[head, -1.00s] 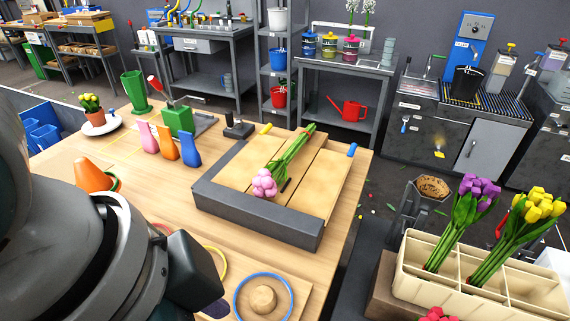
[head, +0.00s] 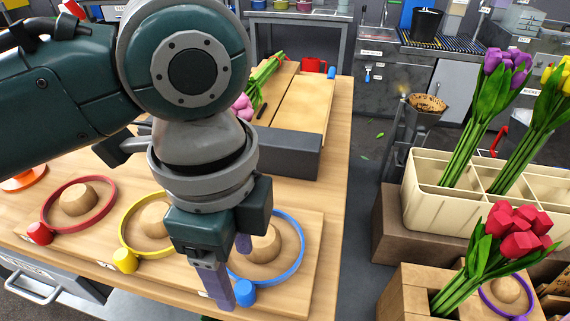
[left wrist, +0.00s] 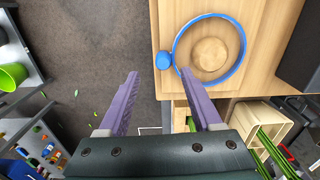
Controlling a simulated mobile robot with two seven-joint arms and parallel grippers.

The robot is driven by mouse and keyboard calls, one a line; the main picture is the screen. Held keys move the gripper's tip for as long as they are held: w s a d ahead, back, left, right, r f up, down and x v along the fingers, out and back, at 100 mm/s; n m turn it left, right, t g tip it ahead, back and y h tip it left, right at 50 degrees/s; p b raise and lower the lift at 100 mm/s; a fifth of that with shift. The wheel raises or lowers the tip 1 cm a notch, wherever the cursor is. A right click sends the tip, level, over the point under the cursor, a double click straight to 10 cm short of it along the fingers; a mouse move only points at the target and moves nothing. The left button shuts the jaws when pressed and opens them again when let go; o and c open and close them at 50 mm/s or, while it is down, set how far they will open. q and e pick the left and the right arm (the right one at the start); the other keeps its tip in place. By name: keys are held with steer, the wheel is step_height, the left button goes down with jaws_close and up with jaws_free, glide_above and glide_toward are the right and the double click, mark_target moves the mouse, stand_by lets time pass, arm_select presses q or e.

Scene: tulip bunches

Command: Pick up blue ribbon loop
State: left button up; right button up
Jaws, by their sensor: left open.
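The blue ribbon loop (head: 299,247) lies around a round wooden peg (head: 264,246) on a wooden board, with a blue knob (head: 245,292) at its near edge. My left gripper (head: 230,275) is above the loop's left side in the head view and hides part of it. In the left wrist view the loop (left wrist: 243,50) and its knob (left wrist: 163,61) lie beyond the fingers. The purple fingers (left wrist: 163,95) are apart and empty, the right fingertip near the loop's lower left edge. I cannot tell whether it touches. My right gripper is not in view.
A yellow loop (head: 122,238) and a red loop (head: 45,207) lie around pegs to the left. A purple loop (head: 482,296) and red tulips (head: 518,228) sit at the right. A cream crate (head: 425,208) holds purple and yellow tulips. Pink tulips lie behind my arm.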

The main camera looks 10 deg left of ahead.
arm_select(q)
steer(key=f, duration=0.2)
steer(key=f+b, duration=0.1)
steer(key=f, duration=0.2)
steer(key=shift+w+f, duration=0.2)
steer(key=shift+f, duration=0.15)
steer(key=shift+d, duration=0.1)
jaws_close()
